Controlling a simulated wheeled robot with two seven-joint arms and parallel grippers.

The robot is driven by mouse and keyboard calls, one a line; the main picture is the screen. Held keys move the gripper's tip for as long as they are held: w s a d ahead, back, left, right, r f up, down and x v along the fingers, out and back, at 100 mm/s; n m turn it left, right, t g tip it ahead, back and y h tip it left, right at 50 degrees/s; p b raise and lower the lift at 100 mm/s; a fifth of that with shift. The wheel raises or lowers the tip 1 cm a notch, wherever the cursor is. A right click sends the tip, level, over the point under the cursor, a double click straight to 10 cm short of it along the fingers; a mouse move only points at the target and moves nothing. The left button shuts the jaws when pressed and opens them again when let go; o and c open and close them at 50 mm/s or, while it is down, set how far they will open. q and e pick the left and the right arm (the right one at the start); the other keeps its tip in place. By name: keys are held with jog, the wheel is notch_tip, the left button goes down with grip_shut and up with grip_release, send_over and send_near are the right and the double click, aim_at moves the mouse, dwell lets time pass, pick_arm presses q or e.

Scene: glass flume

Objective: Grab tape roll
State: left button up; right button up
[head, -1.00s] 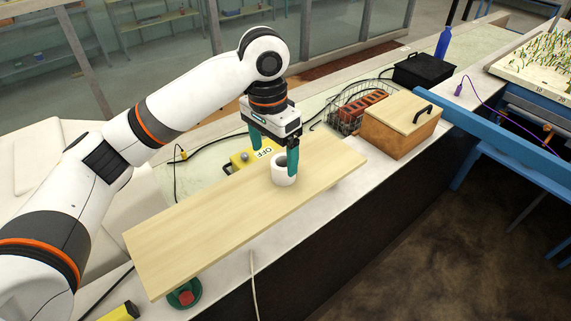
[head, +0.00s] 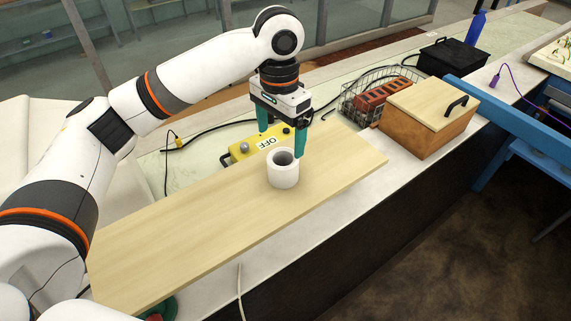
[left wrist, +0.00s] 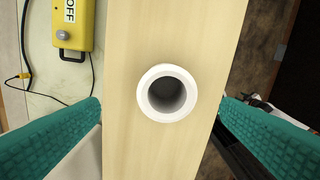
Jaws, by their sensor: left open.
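The white tape roll (head: 283,176) stands upright on the light wooden board (head: 190,228), its hollow core facing up. In the left wrist view, the tape roll (left wrist: 166,112) lies between the two teal fingers, with a gap on each side. My left gripper (head: 283,142) is open, pointing down just above and behind the roll in the head view. The right finger's tip overlaps the roll's back edge in the picture; the wrist view shows no contact. My right gripper is not in view.
A yellow OFF box (head: 262,144) sits just behind the board. A wire basket with red bricks (head: 372,100), a wooden box (head: 425,118) and a black bin (head: 449,60) stand to the right. A red-and-green button is partly hidden under the board's near end.

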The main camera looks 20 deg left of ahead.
aim_at(283, 158)
pick_arm(q)
jog(key=f, duration=0.1)
jog(key=s+f, duration=0.1)
jog(key=f, duration=0.1)
jog(key=shift+p, duration=0.35)
jog(key=f, duration=0.1)
jog(key=f+p, duration=0.1)
jog(key=f, duration=0.1)
jog(key=f+p, duration=0.1)
jog(key=f, duration=0.1)
jog(key=shift+w+d, duration=0.35)
jog(key=shift+s+f, duration=0.1)
jog(key=shift+f, duration=0.25)
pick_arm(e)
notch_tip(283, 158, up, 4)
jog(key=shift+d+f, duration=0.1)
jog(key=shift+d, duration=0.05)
pick_arm(q)
jog(key=shift+c, duration=0.5)
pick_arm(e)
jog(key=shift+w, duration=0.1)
pick_arm(q)
jog(key=c, duration=1)
